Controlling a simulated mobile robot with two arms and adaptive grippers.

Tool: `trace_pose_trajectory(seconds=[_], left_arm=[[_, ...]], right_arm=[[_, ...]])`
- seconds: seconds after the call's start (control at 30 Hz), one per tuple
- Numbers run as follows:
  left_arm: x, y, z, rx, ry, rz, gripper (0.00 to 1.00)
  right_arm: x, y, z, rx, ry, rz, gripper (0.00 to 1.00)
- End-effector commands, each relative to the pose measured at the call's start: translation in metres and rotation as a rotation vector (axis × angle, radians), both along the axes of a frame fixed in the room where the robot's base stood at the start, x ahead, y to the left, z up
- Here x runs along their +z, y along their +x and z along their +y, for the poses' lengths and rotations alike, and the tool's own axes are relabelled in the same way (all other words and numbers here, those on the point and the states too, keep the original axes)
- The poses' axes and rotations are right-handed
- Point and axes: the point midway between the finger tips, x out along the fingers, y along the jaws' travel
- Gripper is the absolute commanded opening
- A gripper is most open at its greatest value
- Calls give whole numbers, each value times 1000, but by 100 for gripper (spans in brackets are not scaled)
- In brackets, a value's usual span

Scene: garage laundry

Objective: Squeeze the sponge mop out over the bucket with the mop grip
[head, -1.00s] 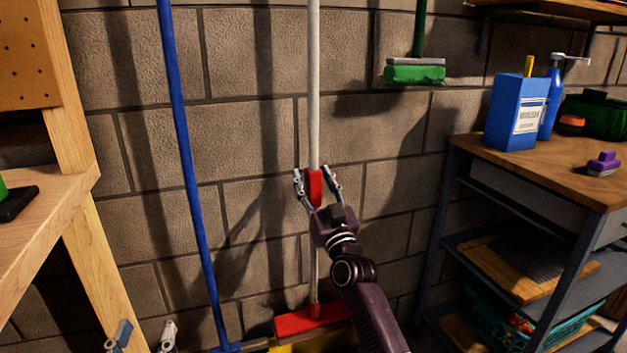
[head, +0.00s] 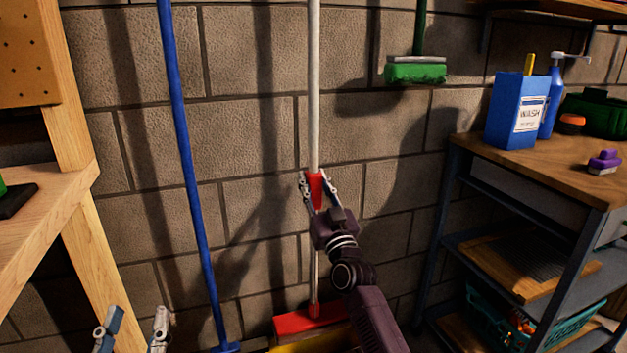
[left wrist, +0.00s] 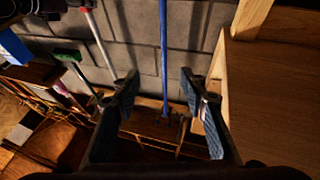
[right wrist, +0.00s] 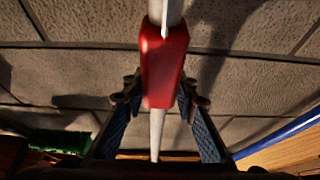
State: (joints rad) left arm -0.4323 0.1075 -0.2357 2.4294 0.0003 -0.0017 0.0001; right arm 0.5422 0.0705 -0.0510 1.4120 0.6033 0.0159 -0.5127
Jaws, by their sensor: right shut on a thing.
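The sponge mop has a white pole (head: 314,90), a red grip (head: 316,190) and a red head (head: 308,321); it stands upright before the wall. Its head is at the yellow bucket (head: 290,349), which is mostly cut off by the bottom edge. My right gripper (head: 319,188) is shut on the red grip; the right wrist view shows the grip (right wrist: 164,65) between its fingers. My left gripper (head: 133,325) is open and empty at the bottom left, well apart from the mop. The left wrist view shows its spread fingers (left wrist: 158,82).
A blue pole (head: 185,150) stands left of the mop. A green-headed tool (head: 415,72) hangs on the wall. A wooden bench (head: 60,205) is at the left. A shelf unit (head: 600,185) at the right bears a blue wash box (head: 510,110) and other items.

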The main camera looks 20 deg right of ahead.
Motion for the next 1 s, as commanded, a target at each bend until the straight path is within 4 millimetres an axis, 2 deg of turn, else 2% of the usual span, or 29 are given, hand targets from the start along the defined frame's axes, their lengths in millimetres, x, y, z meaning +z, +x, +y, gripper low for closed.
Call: trace_pose_trajectory(seconds=[0.03,0.2,0.33,0.5,0.77,0.8,0.97,1.0], left_arm=[[7,-4,0,-3,-14,-49,40],[40,-25,2,-12,-63,-221,40],[57,-40,4,-17,-92,-319,40],[67,-49,5,-20,-108,-374,40],[67,-49,5,-20,-108,-375,40],[67,-49,5,-20,-108,-375,40],[67,-49,5,-20,-108,-374,40],[67,-49,5,-20,-108,-374,40]], right_arm=[[-9,0,0,-1,-2,2,0],[-23,0,0,-1,-2,2,0],[-31,0,0,1,-1,3,0],[-34,0,0,1,-1,4,0],[-36,0,0,1,-2,8,0],[-36,0,0,1,-2,8,27],[-35,0,0,1,-2,7,45],[-34,0,0,2,-1,6,45]])
